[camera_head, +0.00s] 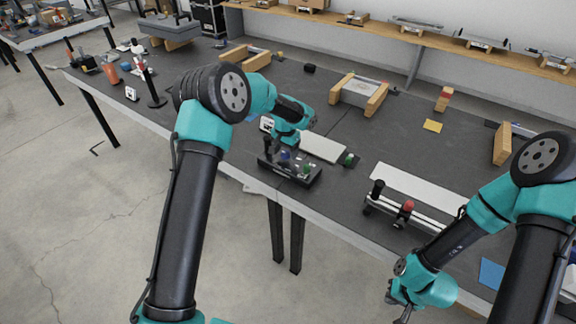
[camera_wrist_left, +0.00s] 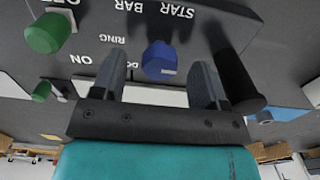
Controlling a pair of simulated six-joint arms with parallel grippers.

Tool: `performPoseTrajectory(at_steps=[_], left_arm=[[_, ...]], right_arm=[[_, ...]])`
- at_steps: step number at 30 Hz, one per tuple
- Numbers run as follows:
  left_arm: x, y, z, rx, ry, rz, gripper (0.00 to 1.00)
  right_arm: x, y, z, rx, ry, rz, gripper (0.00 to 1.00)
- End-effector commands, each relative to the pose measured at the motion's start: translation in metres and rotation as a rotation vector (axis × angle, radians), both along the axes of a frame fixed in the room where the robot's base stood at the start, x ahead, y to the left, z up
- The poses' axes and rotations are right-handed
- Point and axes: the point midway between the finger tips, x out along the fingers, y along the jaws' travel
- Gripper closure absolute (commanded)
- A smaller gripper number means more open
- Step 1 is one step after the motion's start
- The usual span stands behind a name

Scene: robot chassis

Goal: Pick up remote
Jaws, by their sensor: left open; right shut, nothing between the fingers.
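The black box with knobs and white lettering, which looks like the remote (camera_head: 300,179), lies near the table's front edge. It fills the top of the left wrist view (camera_wrist_left: 205,30). It carries a black upright handle (camera_wrist_left: 238,80), a blue knob (camera_wrist_left: 160,60) and a green knob (camera_wrist_left: 45,33). My left gripper (camera_head: 284,150) is open, close over the box. In the left wrist view its two fingers (camera_wrist_left: 158,80) appear on either side of the blue knob; contact cannot be told. My right gripper (camera_head: 402,308) is shut and empty, low in front of the table edge.
A white plate (camera_head: 322,147) and another green knob (camera_head: 349,159) lie just behind the box. A white-railed fixture with a red knob (camera_head: 408,206) is to the right. Wooden blocks (camera_head: 358,93) stand further back. Dark table between them is mostly clear.

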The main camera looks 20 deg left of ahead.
Motion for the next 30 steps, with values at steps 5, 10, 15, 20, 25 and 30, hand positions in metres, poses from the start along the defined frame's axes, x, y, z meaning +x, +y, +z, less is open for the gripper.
performPoseTrajectory(at_steps=[5,10,15,20,25,30], left_arm=[[0.0,0.0,-0.021,-0.001,0.001,-0.001,0.33],[0.0,0.0,-0.024,0.0,0.0,-0.001,0.33],[0.0,0.0,-0.024,0.0,0.0,-0.001,0.33],[0.0,0.0,-0.024,0.0,0.0,0.0,0.33],[0.0,0.0,-0.024,0.0,0.0,0.0,0.46],[0.0,0.0,-0.024,0.0,0.0,0.0,0.63]], right_arm=[[0.0,0.0,0.0,0.0,0.0,0.0,1.0],[0.0,0.0,0.0,0.0,0.0,0.0,1.0],[0.0,0.0,0.0,0.0,0.0,0.0,1.0],[0.0,0.0,0.0,0.0,0.0,0.0,1.0],[0.0,0.0,0.0,0.0,0.0,0.0,1.0],[0.0,0.0,0.0,0.0,0.0,0.0,1.0]])
